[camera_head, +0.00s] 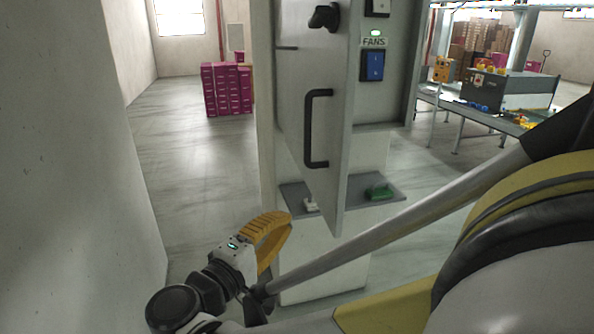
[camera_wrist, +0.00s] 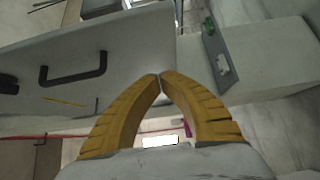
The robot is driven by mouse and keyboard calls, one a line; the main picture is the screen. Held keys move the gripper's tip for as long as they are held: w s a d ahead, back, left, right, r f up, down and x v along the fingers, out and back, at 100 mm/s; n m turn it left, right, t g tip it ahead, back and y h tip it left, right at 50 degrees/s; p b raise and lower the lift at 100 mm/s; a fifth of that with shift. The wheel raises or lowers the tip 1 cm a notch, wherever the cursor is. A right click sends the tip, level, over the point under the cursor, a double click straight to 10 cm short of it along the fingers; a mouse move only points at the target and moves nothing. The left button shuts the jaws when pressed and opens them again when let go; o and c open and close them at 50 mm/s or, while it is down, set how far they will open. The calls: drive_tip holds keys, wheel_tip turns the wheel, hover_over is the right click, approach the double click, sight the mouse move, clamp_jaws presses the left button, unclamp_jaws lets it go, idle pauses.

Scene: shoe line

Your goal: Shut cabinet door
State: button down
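The cabinet door (camera_head: 332,150) is grey with a black bar handle (camera_head: 318,128) and stands ajar, swung out from the grey cabinet (camera_head: 384,60). In the wrist view the door (camera_wrist: 130,40) and its handle (camera_wrist: 72,68) lie beyond my gripper, with the handle to the left. My gripper (camera_head: 284,228) has yellow ribbed fingers and sits low, to the left of the door's lower edge. In the wrist view the fingertips (camera_wrist: 161,76) meet, with nothing held between them. I cannot tell whether the fingers touch the door.
A small shelf (camera_head: 355,190) under the door holds a green item (camera_head: 380,192) and a white item (camera_head: 311,205). A blue switch (camera_head: 372,65) is on the cabinet front. A wall (camera_head: 60,170) stands close on the left. Magenta boxes (camera_head: 228,90) stand behind on open floor.

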sight(323, 202)
drive_tip(key=shift+w+d+b, duration=0.2)
drive_tip(key=shift+w+d, duration=0.6)
drive_tip(key=shift+d, duration=0.25)
drive_tip(key=shift+w+d+b, duration=0.15)
drive_tip(key=shift+w+d, duration=0.65)
drive_tip(key=shift+d, duration=0.3)
drive_tip(key=shift+w+d+b, duration=0.2)
drive_tip(key=shift+w+d, duration=0.6)
drive_tip(key=shift+d, duration=0.25)
drive_tip(key=shift+d, duration=0.15)
